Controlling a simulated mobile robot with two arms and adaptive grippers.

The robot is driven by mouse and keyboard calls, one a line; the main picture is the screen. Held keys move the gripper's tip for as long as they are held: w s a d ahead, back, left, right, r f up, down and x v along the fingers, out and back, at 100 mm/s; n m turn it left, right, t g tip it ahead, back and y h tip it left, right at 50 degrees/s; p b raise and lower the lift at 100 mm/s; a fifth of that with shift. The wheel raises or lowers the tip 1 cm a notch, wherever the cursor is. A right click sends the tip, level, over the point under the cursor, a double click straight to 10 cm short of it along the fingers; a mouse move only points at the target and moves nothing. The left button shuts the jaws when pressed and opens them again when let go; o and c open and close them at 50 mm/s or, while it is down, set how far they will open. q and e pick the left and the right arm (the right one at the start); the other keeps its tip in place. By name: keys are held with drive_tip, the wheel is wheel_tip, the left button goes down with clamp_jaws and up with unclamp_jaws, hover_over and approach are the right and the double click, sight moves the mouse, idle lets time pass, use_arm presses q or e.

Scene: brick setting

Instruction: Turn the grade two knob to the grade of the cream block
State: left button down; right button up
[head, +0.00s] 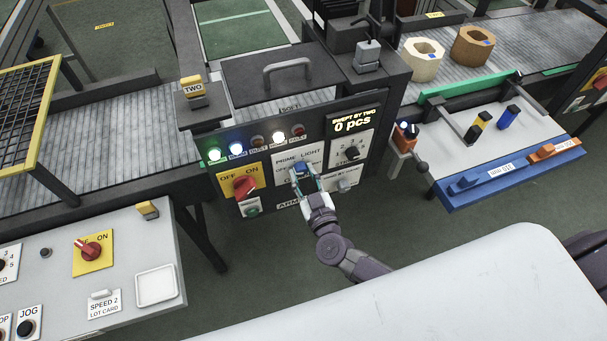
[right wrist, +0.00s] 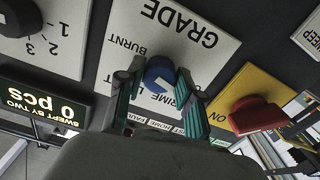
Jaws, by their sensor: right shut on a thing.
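The grade knob (right wrist: 158,73) is blue and sits on a white plate (right wrist: 125,60) lettered GRADE, BURNT and PRIME in the right wrist view. In the head view this plate (head: 311,152) reads PRIME and LIGHT along its top. My right gripper (head: 302,172) is at the knob, and in the right wrist view its fingers (right wrist: 156,80) are on either side of it, shut on it. Which word the knob points to cannot be told. My left gripper is not in view.
A red switch (head: 243,187) on a yellow plate is left of the grade plate. A small black knob (head: 352,153) and a "0 pcs" display (head: 353,121) are to its right. A brown block (head: 473,47) stands beside the cream one. A blue tray (head: 512,178) edges the right table.

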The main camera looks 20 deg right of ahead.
drive_tip(key=m, duration=0.4)
drive_tip(key=shift+a, duration=0.1)
drive_tip(key=m+b, duration=0.1)
drive_tip(key=m, duration=0.4)
drive_tip(key=shift+f+m, duration=0.1)
drive_tip(key=shift+m, duration=0.2)
drive_tip(key=m+b, duration=0.1)
drive_tip(key=m, duration=0.4)
drive_tip(key=m+b, duration=0.2)
drive_tip(key=m, duration=0.3)
drive_tip(key=shift+m, duration=0.4)
drive_tip(key=o, duration=1.2)
drive_tip(key=shift+r, duration=0.2)
drive_tip(key=shift+c, duration=0.2)
